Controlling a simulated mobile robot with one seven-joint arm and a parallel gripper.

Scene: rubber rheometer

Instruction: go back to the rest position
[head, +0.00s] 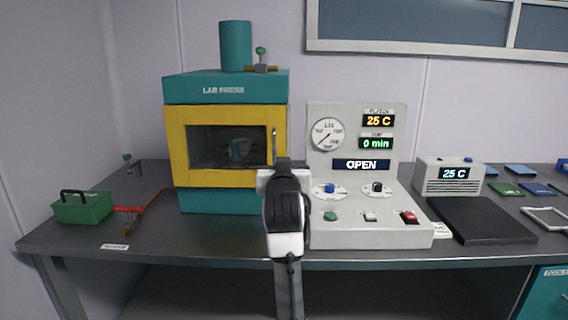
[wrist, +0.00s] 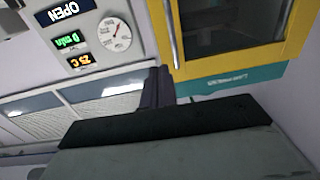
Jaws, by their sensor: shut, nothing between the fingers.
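My gripper (wrist: 158,85) is shut and empty; its fingers show in the wrist view close to the yellow press frame. In the head view my arm stands in front of the right side of the lab press (head: 225,90), near the door handle (head: 274,145), and hides the fingertips. The press has a teal body and a yellow door with a dark window, which looks closed. The control panel (head: 420,236) is right of my arm. Its gauge (head: 328,134) and displays read 25 C, 0 min and OPEN.
A green box (head: 82,208) and a red lever (head: 128,209) are on the left of the bench (head: 200,236). A display unit (head: 450,175), a black plate (head: 482,220) and several small coloured items are on the right. A wall stands behind the bench.

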